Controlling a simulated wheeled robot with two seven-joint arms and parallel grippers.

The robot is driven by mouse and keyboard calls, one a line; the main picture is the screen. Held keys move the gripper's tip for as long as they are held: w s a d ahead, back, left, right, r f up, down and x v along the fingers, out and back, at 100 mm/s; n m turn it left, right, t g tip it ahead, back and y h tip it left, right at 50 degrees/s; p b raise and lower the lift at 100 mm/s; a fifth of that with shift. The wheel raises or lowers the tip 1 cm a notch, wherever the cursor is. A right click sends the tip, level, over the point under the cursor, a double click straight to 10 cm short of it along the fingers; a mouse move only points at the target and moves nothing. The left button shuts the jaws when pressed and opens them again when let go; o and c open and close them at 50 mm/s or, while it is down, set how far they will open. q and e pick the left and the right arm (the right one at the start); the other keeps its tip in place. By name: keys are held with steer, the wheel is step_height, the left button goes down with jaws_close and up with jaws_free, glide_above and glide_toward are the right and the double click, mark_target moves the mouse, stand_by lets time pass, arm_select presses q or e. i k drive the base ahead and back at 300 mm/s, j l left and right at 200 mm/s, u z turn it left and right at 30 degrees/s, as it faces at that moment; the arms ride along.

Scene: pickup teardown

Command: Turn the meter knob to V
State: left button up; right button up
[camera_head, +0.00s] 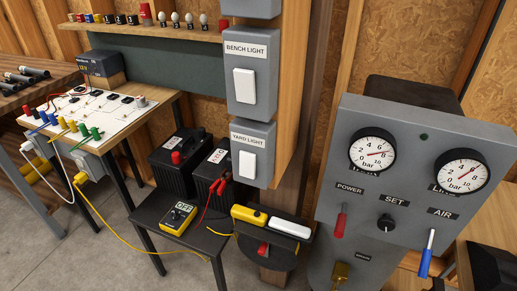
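A yellow meter (179,218) lies on a small dark stand (150,212), left of the middle of the head view. Its display reads OFF. Its knob shows as a dark spot below the display, too small to tell where its pointer stands or to read a V mark. Neither of my grippers is in view.
Two black batteries (168,165) stand behind the meter, with red clamps (219,188) at the right one. A dark holder with a yellow item (249,215) and a white item (290,228) is close on the right. A grey gauge panel (400,190) stands further right.

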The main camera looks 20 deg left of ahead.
mark_target(176, 215)
steer(key=u, duration=1.2)
